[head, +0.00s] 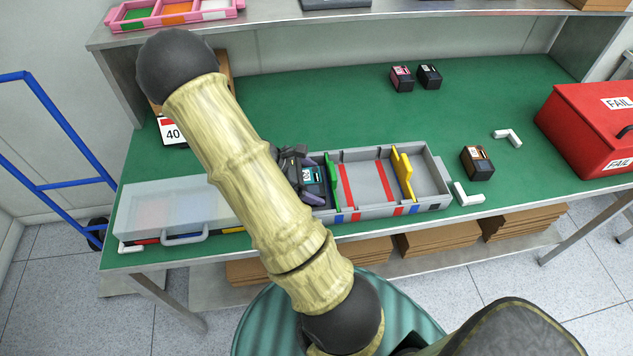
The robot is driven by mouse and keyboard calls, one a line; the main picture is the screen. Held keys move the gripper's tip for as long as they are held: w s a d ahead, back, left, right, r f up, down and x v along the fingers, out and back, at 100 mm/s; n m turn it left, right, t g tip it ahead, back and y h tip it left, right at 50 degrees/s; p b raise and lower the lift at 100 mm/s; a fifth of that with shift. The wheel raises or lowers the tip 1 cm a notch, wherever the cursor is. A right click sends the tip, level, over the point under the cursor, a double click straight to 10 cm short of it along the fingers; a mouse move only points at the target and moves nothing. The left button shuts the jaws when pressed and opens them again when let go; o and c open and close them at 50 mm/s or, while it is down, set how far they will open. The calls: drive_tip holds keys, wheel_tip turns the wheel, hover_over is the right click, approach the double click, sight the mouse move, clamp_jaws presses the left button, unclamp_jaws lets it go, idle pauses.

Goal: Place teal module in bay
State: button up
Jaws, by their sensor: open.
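The teal module (317,188), a dark block with a teal label, sits at the left part of the long grey frame (433,176), just left of the green divider (333,181). My arm hides its left side, so I cannot tell how deep it sits. My gripper (299,163) is open at the module, its dark fingers beside or just above it; contact cannot be told. Right of the green divider, the frame shows empty bay floor with red stripes, then a yellow divider (403,172).
A clear-lidded case (160,212) lies left of the frame. A module with an orange top (477,163) and white corner brackets (468,194) (507,138) are right. Two modules (402,79) (429,77) stand behind. A red FAIL box (590,125) is far right.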

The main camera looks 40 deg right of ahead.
drive_tip(key=v, duration=1)
drive_tip(key=shift+d, duration=0.1)
drive_tip(key=s+a+r+m+t+y, duration=0.3)
drive_tip(key=a+m, duration=0.2)
drive_tip(key=a, duration=0.2)
drive_tip(key=s+a+r+m+t+y, duration=0.3)
drive_tip(key=a+m, duration=0.3)
drive_tip(key=a, duration=0.2)
drive_tip(key=shift+s+t+y, duration=0.15)
drive_tip(key=shift+t+y, duration=0.65)
drive_tip(key=shift+a+r, duration=0.1)
drive_tip(key=shift+r, duration=0.05)
drive_tip(key=w+p+v, duration=0.1)
drive_tip(key=p+v, duration=0.5)
drive_tip(key=p, duration=0.1)
drive_tip(key=shift+r, duration=0.55)
